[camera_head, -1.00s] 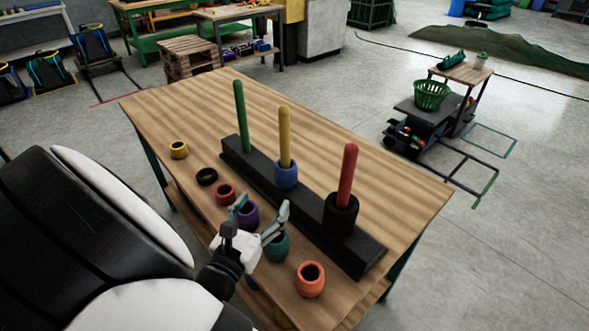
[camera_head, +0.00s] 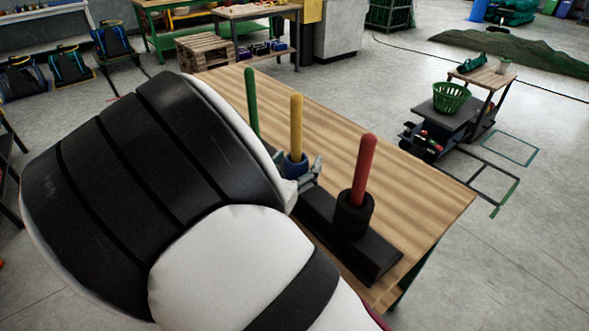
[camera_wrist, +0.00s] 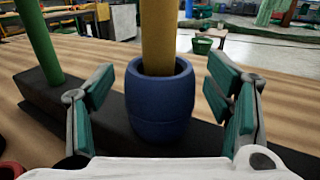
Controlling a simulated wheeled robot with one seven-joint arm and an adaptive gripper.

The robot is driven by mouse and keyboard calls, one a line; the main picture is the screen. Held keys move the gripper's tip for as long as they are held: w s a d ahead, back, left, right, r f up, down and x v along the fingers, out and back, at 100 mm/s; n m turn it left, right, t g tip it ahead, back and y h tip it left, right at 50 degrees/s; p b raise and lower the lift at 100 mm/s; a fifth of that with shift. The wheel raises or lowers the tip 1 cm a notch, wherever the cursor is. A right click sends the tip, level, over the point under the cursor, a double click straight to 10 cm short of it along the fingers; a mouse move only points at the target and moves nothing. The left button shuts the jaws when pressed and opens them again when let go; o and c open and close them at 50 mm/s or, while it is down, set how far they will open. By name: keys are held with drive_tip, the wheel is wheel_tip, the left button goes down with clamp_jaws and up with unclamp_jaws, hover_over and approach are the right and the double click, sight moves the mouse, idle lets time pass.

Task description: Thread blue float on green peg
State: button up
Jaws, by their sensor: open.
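The blue float (camera_wrist: 160,108) sits low around the yellow peg (camera_wrist: 158,38), resting on the black base; in the head view the float (camera_head: 294,166) is partly covered by my gripper. The green peg (camera_head: 251,102) stands bare at the base's far left end; it also shows at the left of the wrist view (camera_wrist: 40,42). My gripper (camera_wrist: 162,105) is open, with its teal-padded fingers on either side of the blue float and gaps showing between. In the head view my gripper (camera_head: 302,172) is beside the yellow peg, partly hidden by my arm.
The red peg (camera_head: 364,168) has a black float (camera_head: 353,214) around its foot on the black base (camera_head: 380,258). The wooden table (camera_head: 420,190) is clear behind the pegs. My arm hides the table's near left part in the head view. A red thing edges into the wrist view (camera_wrist: 10,170).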

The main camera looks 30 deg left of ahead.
drive_tip(key=shift+c, duration=0.4)
drive_tip(key=c, duration=1.3)
drive_tip(key=shift+r+p, duration=6.55)
drive_tip(key=shift+r, duration=5.5)
